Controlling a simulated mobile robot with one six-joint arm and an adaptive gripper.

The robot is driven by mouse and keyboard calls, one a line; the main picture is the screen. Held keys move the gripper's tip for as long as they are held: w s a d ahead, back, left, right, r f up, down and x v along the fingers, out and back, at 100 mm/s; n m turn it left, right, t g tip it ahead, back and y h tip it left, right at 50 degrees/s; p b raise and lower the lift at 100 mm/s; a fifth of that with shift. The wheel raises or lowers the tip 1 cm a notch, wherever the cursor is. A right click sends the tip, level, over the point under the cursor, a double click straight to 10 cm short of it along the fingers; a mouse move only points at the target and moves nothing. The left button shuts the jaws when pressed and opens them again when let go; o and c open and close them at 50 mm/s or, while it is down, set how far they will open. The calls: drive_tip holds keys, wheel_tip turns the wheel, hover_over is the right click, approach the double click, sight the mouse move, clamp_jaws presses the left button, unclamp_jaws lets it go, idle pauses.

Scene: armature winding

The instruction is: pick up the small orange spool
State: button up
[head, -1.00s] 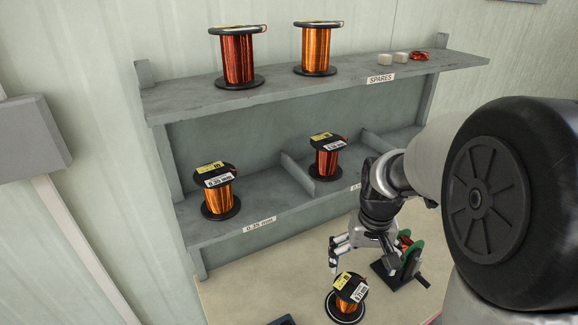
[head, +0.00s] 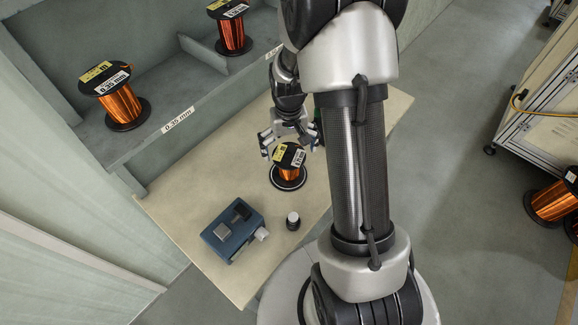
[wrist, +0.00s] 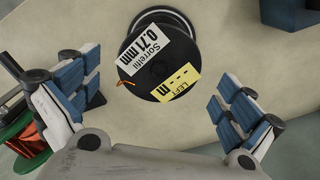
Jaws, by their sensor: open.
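A small orange spool (head: 288,173) stands upright on the table, on a pale ring. Its black top flange carries a white and a yellow label. My gripper (head: 288,147) is open and empty just above and behind the spool in the head view. In the wrist view, the spool top (wrist: 158,62) lies beyond and between the spread blue-padded fingers of my gripper (wrist: 155,90), with clear gaps on both sides. The white label reads 0.71 mm. The spool's windings are hidden under the flange there.
A blue box-like device (head: 232,230) and a small dark bottle with a white cap (head: 293,221) stand on the table (head: 180,200) in front of the spool. The shelf (head: 160,100) behind holds an orange spool (head: 122,106) and a red-orange one (head: 232,38).

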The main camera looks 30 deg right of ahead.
sight(289, 155)
drive_tip(key=shift+w+d+f+b, duration=0.1)
drive_tip(key=shift+f+b, duration=1)
drive_tip(key=shift+f, duration=1.7)
drive_tip(key=shift+r, duration=0.1)
drive_tip(key=c, duration=2.1)
